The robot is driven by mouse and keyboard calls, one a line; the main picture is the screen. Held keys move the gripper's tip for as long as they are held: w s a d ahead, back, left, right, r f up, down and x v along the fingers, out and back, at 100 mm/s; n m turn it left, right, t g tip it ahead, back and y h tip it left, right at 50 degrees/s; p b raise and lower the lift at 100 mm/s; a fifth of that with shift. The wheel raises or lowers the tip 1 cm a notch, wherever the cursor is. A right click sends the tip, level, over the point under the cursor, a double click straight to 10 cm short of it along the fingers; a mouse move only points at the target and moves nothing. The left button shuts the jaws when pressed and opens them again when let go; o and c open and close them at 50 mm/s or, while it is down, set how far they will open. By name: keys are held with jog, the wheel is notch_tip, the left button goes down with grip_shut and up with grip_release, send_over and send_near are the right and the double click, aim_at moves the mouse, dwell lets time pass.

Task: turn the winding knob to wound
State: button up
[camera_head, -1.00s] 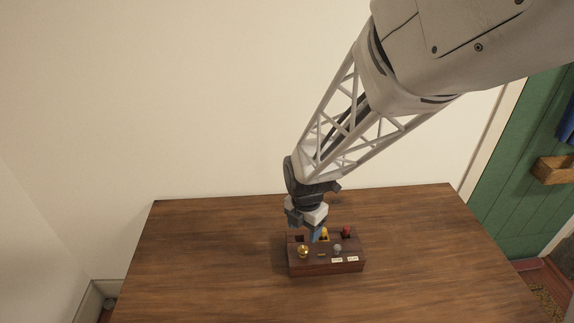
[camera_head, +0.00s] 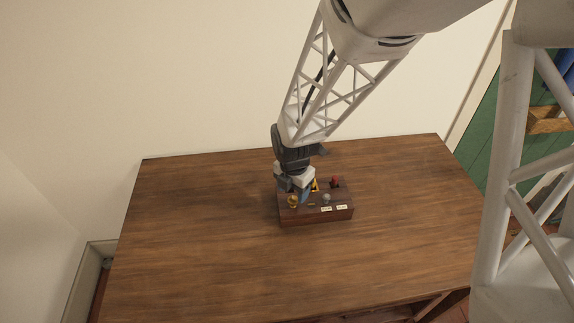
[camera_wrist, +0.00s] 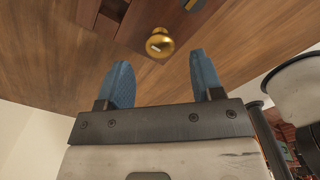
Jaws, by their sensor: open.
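A dark wooden box (camera_head: 315,219) sits on the table. A round gold knob (camera_head: 292,202) is at the left of its top; I take it as the winding knob. It also shows large in the wrist view (camera_wrist: 160,43), with a small pale mark on its face. My gripper (camera_head: 295,194) is right above and behind the knob in the head view. In the wrist view my gripper (camera_wrist: 161,64) is open, its two blue fingers apart, with the knob between and just beyond the tips. No contact is visible. The knob's setting cannot be read.
A grey knob (camera_head: 326,198), a yellow part (camera_head: 315,186) and a red-topped part (camera_head: 335,181) are also on the box. Two white labels (camera_head: 334,208) are too small to read. The wooden table (camera_head: 210,235) around the box is clear.

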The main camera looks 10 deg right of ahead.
aim_at(293, 199)
jog(key=shift+f, duration=1.55)
jog(key=c, duration=0.9)
